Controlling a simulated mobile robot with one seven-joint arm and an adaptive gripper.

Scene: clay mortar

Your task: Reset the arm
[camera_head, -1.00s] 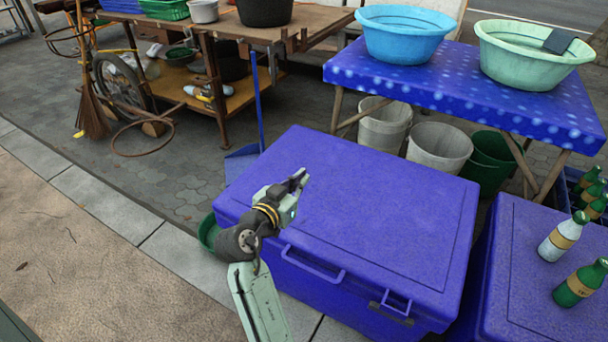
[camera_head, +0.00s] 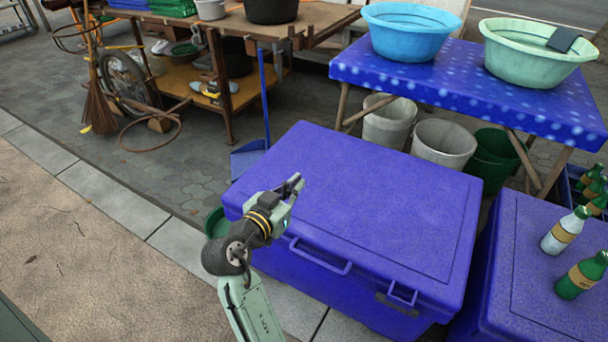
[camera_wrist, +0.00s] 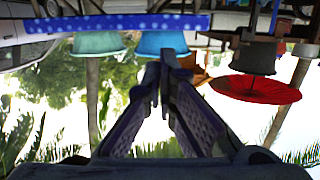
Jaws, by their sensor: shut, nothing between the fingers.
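My gripper (camera_head: 294,186) is at the end of my raised, folded arm in the head view. It appears over the near left part of a large blue cooler box (camera_head: 350,200) and looks empty. In the wrist view my gripper (camera_wrist: 160,75) shows with its two dark fingers brought together at the tips, nothing between them. The wrist picture is upside down, with basins and a red umbrella (camera_wrist: 255,89) beyond the fingers.
A second blue cooler (camera_head: 520,245) with bottles (camera_head: 565,230) stands at right. A table with a blue cloth (camera_head: 450,90) bears a blue basin (camera_head: 408,32) and a green basin (camera_head: 535,50). A wooden cart (camera_head: 220,70) is at back left. Pavement (camera_head: 60,230) at left is clear.

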